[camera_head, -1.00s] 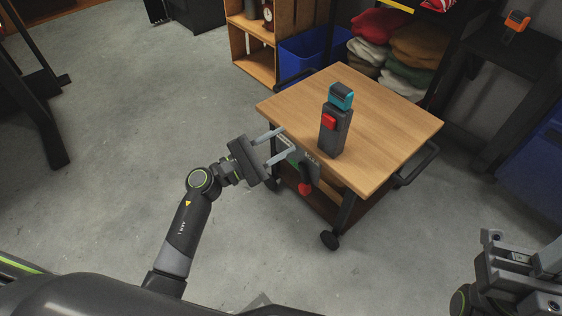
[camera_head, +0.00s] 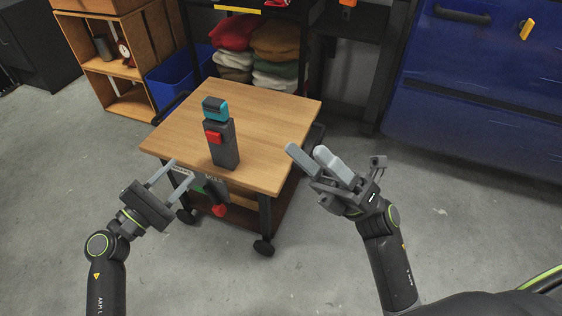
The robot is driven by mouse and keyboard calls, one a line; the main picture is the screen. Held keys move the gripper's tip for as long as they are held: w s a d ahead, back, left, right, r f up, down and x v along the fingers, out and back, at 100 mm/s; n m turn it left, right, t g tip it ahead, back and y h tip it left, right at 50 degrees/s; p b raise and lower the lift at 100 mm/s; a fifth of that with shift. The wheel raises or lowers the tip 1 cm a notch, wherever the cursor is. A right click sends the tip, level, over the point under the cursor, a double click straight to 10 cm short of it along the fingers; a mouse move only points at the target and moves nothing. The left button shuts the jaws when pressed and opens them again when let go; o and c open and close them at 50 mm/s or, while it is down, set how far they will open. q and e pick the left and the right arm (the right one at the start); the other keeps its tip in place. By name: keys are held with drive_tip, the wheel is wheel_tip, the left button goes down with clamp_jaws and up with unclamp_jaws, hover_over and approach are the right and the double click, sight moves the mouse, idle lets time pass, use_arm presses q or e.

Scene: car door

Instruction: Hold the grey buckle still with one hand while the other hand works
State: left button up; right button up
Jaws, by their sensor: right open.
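The grey buckle (camera_head: 223,149) stands upright on the wooden cart top, near its front edge. It is a dark grey block with a red button on its front, and a teal and dark piece (camera_head: 215,109) sits at its top. My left gripper (camera_head: 181,170) is open at the front left edge of the cart, its two fingers apart, short of the buckle and not touching it. My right gripper (camera_head: 305,151) is open and empty, to the right of the buckle near the cart's right edge.
The wheeled cart (camera_head: 274,120) has a clear top around the buckle. Behind are a blue bin (camera_head: 168,76), folded cloths (camera_head: 274,42) and a wooden shelf (camera_head: 108,52).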

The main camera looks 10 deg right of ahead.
sight(217, 144)
drive_tip(key=w+f+n+h, duration=0.3)
drive_tip(key=w+f, duration=0.2)
drive_tip(key=w+f+n+g+h, duration=0.1)
drive_tip(key=w+f+n+h, duration=0.2)
drive_tip(key=w+f, duration=0.2)
drive_tip(key=w+a+f+n+h, duration=0.1)
drive_tip(key=w+f+n+h, duration=0.2)
drive_tip(key=w+f, duration=0.2)
wheel_tip(217, 144, down, 2)
drive_tip(key=shift+w+a+f+n+g+h, duration=0.1)
drive_tip(key=shift+f+n+g+h, duration=0.05)
drive_tip(key=shift+n+g+h, duration=0.2)
drive_tip(key=shift+w+a+f, duration=0.1)
drive_tip(key=shift+w+a, duration=0.05)
drive_tip(key=shift+w, duration=0.05)
drive_tip(key=x, duration=1.6)
drive_tip(key=shift+w+a, duration=0.15)
drive_tip(key=shift+a, duration=0.25)
use_arm(q)
drive_tip(key=shift+c, duration=0.3)
use_arm(e)
drive_tip(key=c, duration=1.2)
use_arm(q)
clamp_jaws()
